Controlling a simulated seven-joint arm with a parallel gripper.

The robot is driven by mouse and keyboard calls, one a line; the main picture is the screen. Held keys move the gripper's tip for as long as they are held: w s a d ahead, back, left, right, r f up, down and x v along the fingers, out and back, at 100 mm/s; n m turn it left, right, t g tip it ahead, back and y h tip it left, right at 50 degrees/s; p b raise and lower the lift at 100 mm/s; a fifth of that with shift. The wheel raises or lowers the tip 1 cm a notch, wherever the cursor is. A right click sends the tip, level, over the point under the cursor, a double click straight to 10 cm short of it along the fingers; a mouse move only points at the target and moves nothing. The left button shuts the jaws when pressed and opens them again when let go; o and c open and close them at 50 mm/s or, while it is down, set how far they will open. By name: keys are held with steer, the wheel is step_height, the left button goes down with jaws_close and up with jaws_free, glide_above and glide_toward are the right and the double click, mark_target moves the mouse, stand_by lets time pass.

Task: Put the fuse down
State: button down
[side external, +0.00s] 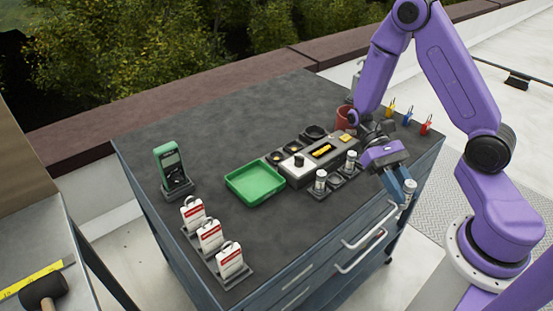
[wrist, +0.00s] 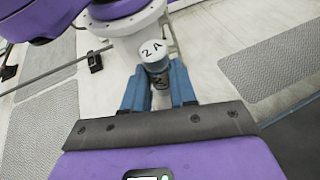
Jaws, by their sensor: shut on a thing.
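In the side view the held fuse (side external: 407,192) shows between the blue fingertips, at the right front edge of the dark workbench (side external: 215,130). I cannot tell its exact height. Two similar fuses (side external: 320,180) and (side external: 351,160) stand upright in a dark holder (side external: 320,194) left of my gripper. The holder has empty round places between them.
A grey box (side external: 297,178) with a black knob and yellow-marked slot lies behind the holder. A green tray (side external: 256,183), a green meter (side external: 170,165) and white-red tags (side external: 211,235) stand to the left. A red cup (side external: 344,117) and coloured padlocks (side external: 408,115) stand at the back right.

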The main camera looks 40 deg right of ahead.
steer(key=w+a+r+m+t+y, duration=0.25)
steer(key=w+m+t+y, duration=0.25)
steer(key=w+m+t, duration=0.45)
steer(key=w+a+r+m+t+y, duration=0.1)
steer(key=w+r+m+t+y, duration=0.25)
steer(key=w+m+t, duration=0.6)
steer(key=w+f+g, duration=0.1)
steer(key=w+f, duration=0.2)
steer(key=w, duration=0.2)
steer(key=w+f+n+g, duration=0.1)
steer(key=w+f, duration=0.2)
steer(key=w, duration=0.2)
steer(key=w+f+n+g, duration=0.1)
steer(key=w+f, duration=0.2)
steer(key=w, duration=0.2)
steer(key=shift+w+y, duration=0.3)
steer(key=shift+y, duration=0.05)
steer(key=shift+w+f, duration=0.75)
steer(key=shift+f, duration=1.55)
steer(key=shift+f, duration=0.15)
steer(key=c, duration=0.9)
jaws_free()
